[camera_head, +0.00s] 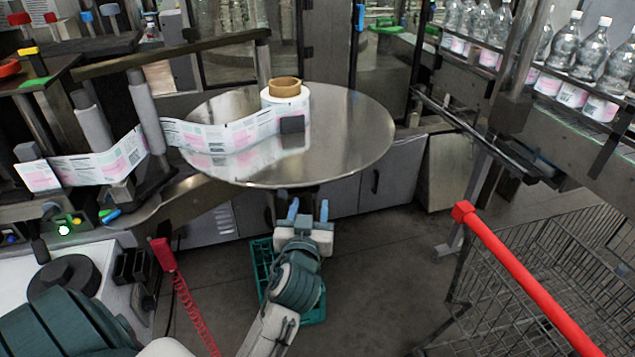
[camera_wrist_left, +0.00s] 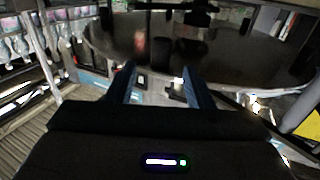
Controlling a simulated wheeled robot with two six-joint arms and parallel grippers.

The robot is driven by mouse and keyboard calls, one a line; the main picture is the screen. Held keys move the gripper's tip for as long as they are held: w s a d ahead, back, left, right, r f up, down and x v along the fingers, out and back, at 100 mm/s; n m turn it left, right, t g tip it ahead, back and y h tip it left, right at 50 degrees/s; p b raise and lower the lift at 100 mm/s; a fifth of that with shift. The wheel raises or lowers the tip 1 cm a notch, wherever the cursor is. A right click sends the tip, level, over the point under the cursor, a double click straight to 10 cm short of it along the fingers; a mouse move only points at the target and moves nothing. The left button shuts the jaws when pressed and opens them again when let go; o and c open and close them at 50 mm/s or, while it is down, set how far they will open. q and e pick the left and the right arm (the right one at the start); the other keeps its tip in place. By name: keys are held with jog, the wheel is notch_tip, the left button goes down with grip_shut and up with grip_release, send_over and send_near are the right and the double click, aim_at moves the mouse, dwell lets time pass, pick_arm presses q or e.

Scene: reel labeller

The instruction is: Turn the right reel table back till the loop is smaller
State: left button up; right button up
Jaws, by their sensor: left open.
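The right reel table (camera_head: 350,150) is a round, shiny metal disc in the middle of the head view. A label reel (camera_head: 288,103) with a brown core (camera_head: 284,86) stands on it. The label web (camera_head: 215,135) runs left from the reel to grey rollers (camera_head: 148,110), bowing over the disc. My left gripper (camera_head: 309,208) is open and empty just in front of the disc's near edge, apart from it in the picture. In the left wrist view its blue fingers (camera_wrist_left: 160,82) are spread below the dark disc (camera_wrist_left: 240,48). My right gripper is not in view.
A shopping cart with a red handle (camera_head: 525,275) stands at the right. A conveyor with bottles (camera_head: 590,60) runs at the upper right. A teal crate (camera_head: 262,262) is on the floor beneath my left arm. A red coiled cord (camera_head: 190,305) hangs left of it.

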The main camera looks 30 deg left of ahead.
aim_at(312, 188)
pick_arm(q)
jog(key=p+x, duration=0.2)
jog(key=x, duration=0.5)
jog(key=shift+w+a, duration=0.2)
jog(key=shift+a, duration=0.05)
jog(key=shift+w+a+p, duration=0.2)
jog(key=shift+w+p, duration=0.15)
jog(key=shift+w, duration=0.15)
jog(key=c, duration=1)
grip_shut()
